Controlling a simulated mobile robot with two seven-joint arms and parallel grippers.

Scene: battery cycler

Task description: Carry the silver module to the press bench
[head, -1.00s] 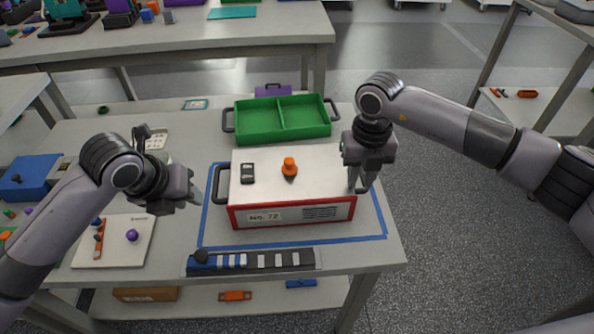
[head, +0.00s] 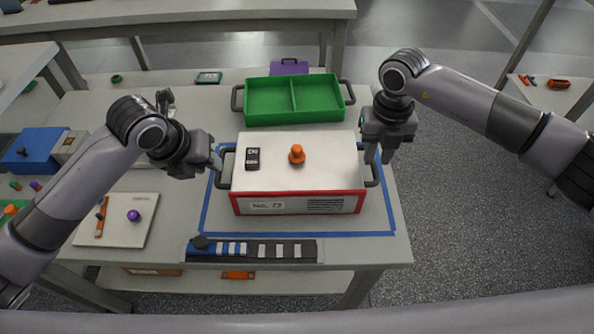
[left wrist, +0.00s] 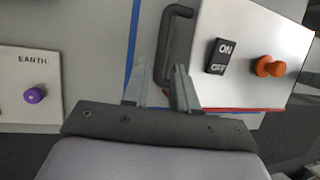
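The silver module (head: 330,150), a box with a pale top, red-edged front and number label, rests inside a blue tape outline on the table. Its top carries an ON/OFF switch (head: 252,158) and an orange knob (head: 297,154). My left gripper (head: 216,160) is at the module's left handle (head: 225,171). In the left wrist view the fingers (left wrist: 160,88) are apart, with the handle (left wrist: 171,45) reaching in between them; contact is unclear. My right gripper (head: 379,154) is open above the right handle (head: 374,172). I cannot tell which bench is the press bench.
A green two-part tray (head: 293,98) stands just behind the module. A strip with blue and white blocks (head: 252,250) lies in front. A white board with a purple knob (head: 120,232) and a blue box (head: 35,150) are at left. Open floor (head: 480,220) lies to the right.

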